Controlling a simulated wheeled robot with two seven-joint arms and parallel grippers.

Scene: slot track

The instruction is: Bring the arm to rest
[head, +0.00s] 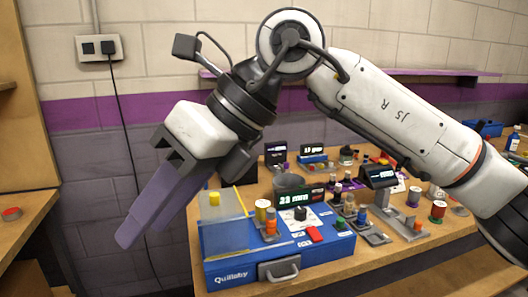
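My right arm (385,115) comes in from the right, bent at a raised joint, and spans the upper middle of the head view. My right gripper (140,225) hangs at its end with long purple fingers pointing down and left. It is in the air in front of the wall, left of the blue device on the table. I see no gap between the fingers and nothing held, but from this angle one may hide the other. My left gripper is out of view.
A wooden table (340,277) holds a blue device (240,270) with a clear cover, a display reading about 21 mm (296,199), spools and small parts. A side surface with a red button (11,213) stands at left. A wall socket (99,47) has a hanging cable.

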